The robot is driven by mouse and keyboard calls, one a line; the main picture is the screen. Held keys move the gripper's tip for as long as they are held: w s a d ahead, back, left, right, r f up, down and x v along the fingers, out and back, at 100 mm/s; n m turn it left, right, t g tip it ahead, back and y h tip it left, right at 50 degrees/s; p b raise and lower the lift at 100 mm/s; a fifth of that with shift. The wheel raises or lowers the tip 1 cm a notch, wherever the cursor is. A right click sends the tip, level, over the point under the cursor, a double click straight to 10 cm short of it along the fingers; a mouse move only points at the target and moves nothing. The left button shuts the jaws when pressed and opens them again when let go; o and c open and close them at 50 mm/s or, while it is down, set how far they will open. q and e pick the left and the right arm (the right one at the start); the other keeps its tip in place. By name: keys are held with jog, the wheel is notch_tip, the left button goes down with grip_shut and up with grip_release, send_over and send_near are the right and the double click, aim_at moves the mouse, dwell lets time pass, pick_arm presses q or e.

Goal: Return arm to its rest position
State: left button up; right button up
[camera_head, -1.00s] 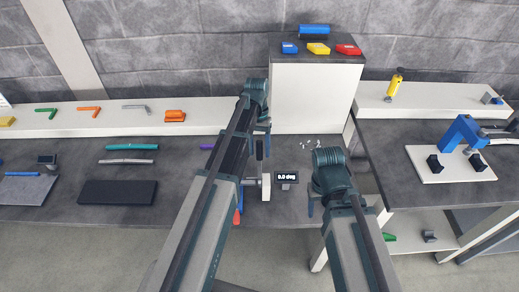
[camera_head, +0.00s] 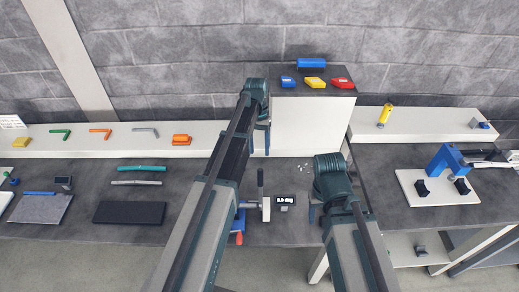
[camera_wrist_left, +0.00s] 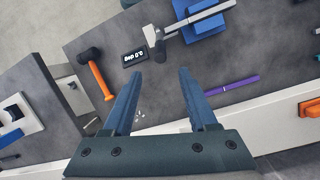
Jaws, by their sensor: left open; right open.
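My left arm reaches up the middle of the head view, and its gripper (camera_head: 266,138) hangs at the far end over the bench, partly hidden by the arm. In the left wrist view the left gripper (camera_wrist_left: 160,73) has two blue-grey fingers spread apart with nothing between them. The bench and its tools lie beyond the fingertips. My right arm comes in right of centre; its gripper (camera_head: 313,212) shows only in part below the wrist, near the front bench edge. I see nothing held in it.
A bending device with a small display (camera_head: 284,199) stands near my left arm. The left wrist view shows an orange-handled hammer (camera_wrist_left: 101,82) and a purple strip (camera_wrist_left: 232,85). A white cabinet (camera_head: 308,126) carries blue, yellow and red blocks. A blue fixture (camera_head: 446,160) stands right.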

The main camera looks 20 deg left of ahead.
dwell(0.5)
pick_arm(q)
jog(key=s+d+f+m+t+y+b, duration=0.1)
jog(key=s+d+f+b, duration=0.5)
jog(key=s+f+b, duration=0.3)
jog(key=s+d+f+m+t+y+b, duration=0.1)
jog(key=s+d+f+m+b, duration=0.1)
jog(key=s+d+f+b, duration=0.5)
jog(key=s+f+b, duration=0.2)
jog(key=s+f, duration=0.1)
jog(key=s, duration=0.2)
jog(key=shift+t+b, duration=0.3)
jog(key=shift+t, duration=0.1)
jog(key=shift+f, duration=0.1)
jog(key=shift+a, duration=0.15)
